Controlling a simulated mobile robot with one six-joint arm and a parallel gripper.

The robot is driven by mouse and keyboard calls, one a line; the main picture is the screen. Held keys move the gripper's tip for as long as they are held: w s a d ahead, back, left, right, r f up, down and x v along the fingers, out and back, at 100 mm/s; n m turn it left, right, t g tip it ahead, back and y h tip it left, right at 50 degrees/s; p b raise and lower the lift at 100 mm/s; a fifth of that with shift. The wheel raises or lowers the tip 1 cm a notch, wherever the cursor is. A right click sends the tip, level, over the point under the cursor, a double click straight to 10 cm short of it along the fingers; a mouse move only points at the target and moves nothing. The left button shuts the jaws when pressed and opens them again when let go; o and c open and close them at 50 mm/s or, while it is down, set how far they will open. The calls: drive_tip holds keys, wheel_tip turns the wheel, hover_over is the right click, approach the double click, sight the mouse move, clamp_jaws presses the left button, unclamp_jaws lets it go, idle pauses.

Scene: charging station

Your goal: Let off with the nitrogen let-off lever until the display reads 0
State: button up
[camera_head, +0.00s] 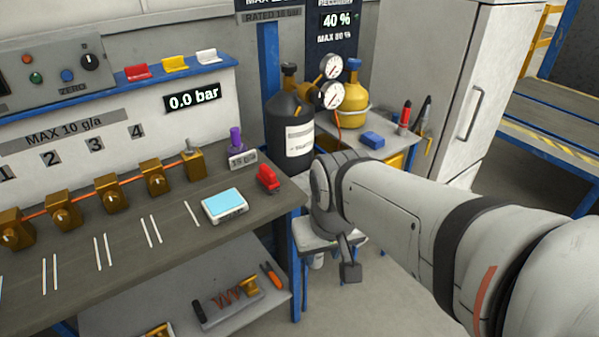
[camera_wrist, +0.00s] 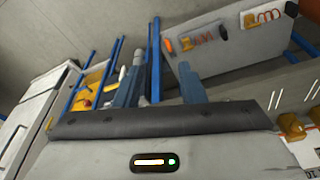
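The display (camera_head: 193,97) on the back panel reads 0.0 bar. Which part is the nitrogen let-off lever I cannot tell for sure. A brass block with a grey top (camera_head: 192,157) stands at the right end of the brass row, and a red piece (camera_head: 267,178) sits at the bench's right end. A black gas cylinder (camera_head: 290,115) with two round gauges stands behind. My gripper (camera_head: 349,262) hangs right of the bench, apart from these parts. In the wrist view its two fingers (camera_wrist: 160,85) stand apart with nothing held between them.
The bench (camera_head: 160,240) has a lower shelf (camera_head: 180,290) with tools on it. A pale blue-topped box (camera_head: 225,205) lies near the bench's right end.

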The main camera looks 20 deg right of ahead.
drive_tip(key=shift+o, duration=0.5)
drive_tip(key=shift+f, duration=0.15)
drive_tip(key=w+a+f+m+y+b, duration=0.1)
drive_tip(key=w+f+m+y+b, duration=0.4)
drive_tip(key=w+f+m+b, duration=0.35)
drive_tip(key=w+a+f+m+y+b, duration=0.1)
drive_tip(key=w+f+m+y+b, duration=0.45)
drive_tip(key=f+b, duration=0.5)
drive_tip(key=w+d+f+m+t+h+b, duration=0.2)
drive_tip(key=w+d+f+m+t+b, duration=0.45)
drive_tip(key=d+f+m, duration=0.45)
drive_tip(key=w+d+f+m+t+h+b, duration=0.3)
drive_tip(key=w+d+f+m+t+b, duration=0.35)
drive_tip(key=d, duration=0.75)
drive_tip(key=shift+m+t, duration=0.35)
drive_tip(key=shift+t, duration=0.35)
drive_tip(key=x, duration=0.2)
drive_tip(key=f+x, duration=0.1)
drive_tip(key=x, duration=0.5)
drive_tip(key=shift+a+f, duration=0.25)
drive_tip(key=shift+f, duration=0.1)
drive_tip(key=shift+c, duration=0.5)
